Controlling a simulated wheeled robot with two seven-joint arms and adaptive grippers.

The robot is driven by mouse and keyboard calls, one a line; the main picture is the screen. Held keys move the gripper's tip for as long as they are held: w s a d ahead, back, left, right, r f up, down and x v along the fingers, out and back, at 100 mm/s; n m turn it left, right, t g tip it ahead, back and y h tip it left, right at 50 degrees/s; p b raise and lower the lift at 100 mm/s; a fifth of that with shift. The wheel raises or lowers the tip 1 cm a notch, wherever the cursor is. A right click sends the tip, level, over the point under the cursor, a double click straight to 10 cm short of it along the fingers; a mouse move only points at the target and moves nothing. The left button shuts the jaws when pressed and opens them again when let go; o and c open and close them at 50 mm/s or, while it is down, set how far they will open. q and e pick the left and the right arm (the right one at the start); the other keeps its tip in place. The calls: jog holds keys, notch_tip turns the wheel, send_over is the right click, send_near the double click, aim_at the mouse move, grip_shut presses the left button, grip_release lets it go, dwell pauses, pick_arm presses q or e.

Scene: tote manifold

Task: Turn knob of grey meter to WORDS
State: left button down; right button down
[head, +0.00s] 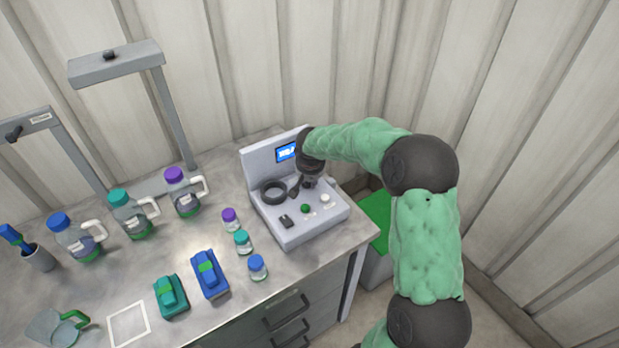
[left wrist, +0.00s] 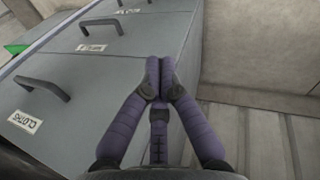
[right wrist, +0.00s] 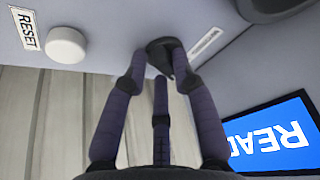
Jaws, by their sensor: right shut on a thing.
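The grey meter (head: 296,228) stands at the right end of the bench, with a blue lit screen (head: 287,151) on its upright back. In the right wrist view the screen (right wrist: 272,136) shows part of a word starting "READ". My right gripper (head: 308,184) reaches down to the meter's panel. Its fingers (right wrist: 160,62) are shut on a dark knob (right wrist: 163,46), which has a pointed end between them. A small label (right wrist: 204,42) beside the knob is too small to read. My left gripper (left wrist: 158,77) is shut and empty, in front of the drawers.
The panel also has a white button (right wrist: 66,45) by a RESET label, a black ring (head: 273,191), a green button (head: 305,208) and a black switch (head: 286,221). Bottles and small jars (head: 231,219) stand left of the meter. Corrugated walls (head: 500,120) rise close behind and right.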

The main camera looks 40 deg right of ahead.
jog(key=n+p, duration=0.1)
jog(key=p, duration=0.1)
jog(key=n+y+p, duration=0.1)
jog(key=n+p, duration=0.1)
jog(key=p, duration=0.1)
jog(key=d+r+n+t+p, duration=0.1)
jog(key=n+p, duration=0.1)
jog(key=p, duration=0.1)
jog(key=shift+w+r+y, duration=0.1)
jog(key=shift+w+y, duration=0.25)
jog(key=shift+y, duration=0.05)
jog(key=shift+w+n+y+p, duration=0.1)
jog(key=shift+n+y+p, duration=0.2)
jog(key=shift+n+p, duration=0.45)
jog(key=shift+f+n+y, duration=0.2)
jog(key=shift+n+y, duration=0.1)
jog(key=shift+n, duration=0.45)
jog(key=shift+f+n+y+b, duration=0.15)
jog(key=shift+n+y+b, duration=0.15)
jog(key=shift+n+b, duration=0.45)
jog(key=shift+w+n+y+b, duration=0.1)
jog(key=shift+n+y+b, duration=0.3)
jog(key=shift+n+b, duration=0.65)
